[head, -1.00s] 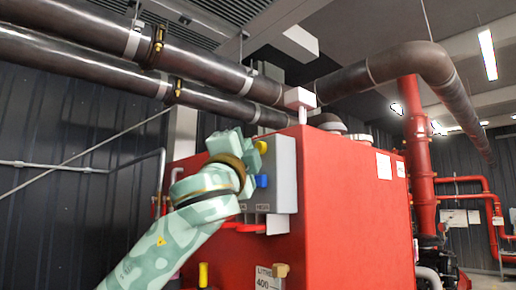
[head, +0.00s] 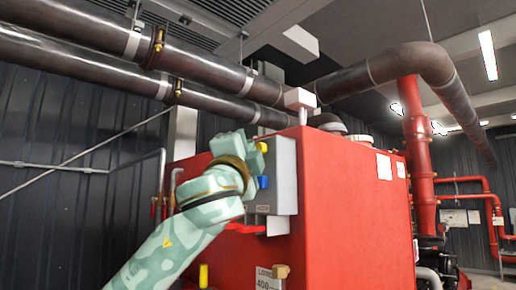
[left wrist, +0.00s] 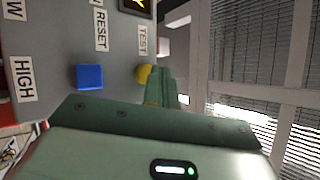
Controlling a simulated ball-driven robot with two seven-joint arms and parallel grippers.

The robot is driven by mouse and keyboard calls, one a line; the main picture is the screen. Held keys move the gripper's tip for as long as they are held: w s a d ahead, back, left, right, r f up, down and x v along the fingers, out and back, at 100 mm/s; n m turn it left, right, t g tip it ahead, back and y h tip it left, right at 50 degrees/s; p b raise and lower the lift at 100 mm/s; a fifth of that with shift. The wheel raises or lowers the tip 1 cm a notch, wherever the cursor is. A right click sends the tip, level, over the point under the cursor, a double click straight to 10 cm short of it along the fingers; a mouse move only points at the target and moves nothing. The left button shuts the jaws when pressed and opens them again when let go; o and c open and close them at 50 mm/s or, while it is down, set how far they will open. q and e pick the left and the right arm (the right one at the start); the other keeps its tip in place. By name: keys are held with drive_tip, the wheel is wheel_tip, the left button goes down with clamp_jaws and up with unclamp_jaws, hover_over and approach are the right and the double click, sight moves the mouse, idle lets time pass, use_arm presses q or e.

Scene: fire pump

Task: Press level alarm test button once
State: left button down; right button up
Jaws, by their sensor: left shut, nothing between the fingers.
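The level alarm panel (head: 286,165) is a grey box on the side of the red tank. In the left wrist view its face carries the labels HIGH, RESET and TEST. A yellow round button (left wrist: 143,74) sits by the TEST label (left wrist: 143,40), and a blue button (left wrist: 89,77) by RESET. In the head view the yellow button (head: 262,147) and blue button (head: 263,182) show on the panel's left face. My left gripper (left wrist: 163,74) is shut and empty, its fingertips right beside the yellow button and partly overlapping it. I cannot tell whether they touch. My right gripper is out of view.
The red tank (head: 350,215) fills the middle of the head view. Dark pipes (head: 110,72) run overhead, and a red vertical pipe (head: 422,165) stands at the right. A yellow fitting (head: 203,275) shows low beside the tank. There is open space left of my arm.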

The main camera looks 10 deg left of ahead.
use_arm(q)
drive_tip(key=shift+w+d+p, duration=0.3)
drive_tip(key=shift+w+d, duration=0.15)
drive_tip(key=shift+w, duration=0.1)
idle(1.0)
drive_tip(key=shift+s+a, duration=0.1)
drive_tip(key=shift+s, duration=0.05)
drive_tip(key=shift+s+a+b, duration=0.5)
drive_tip(key=shift+s, duration=0.15)
drive_tip(key=s+a+b, duration=0.1)
drive_tip(key=s, duration=0.1)
drive_tip(key=s+a+b, duration=0.1)
drive_tip(key=s+a, duration=0.1)
idle(0.6)
drive_tip(key=shift+w+f, duration=0.1)
idle(0.6)
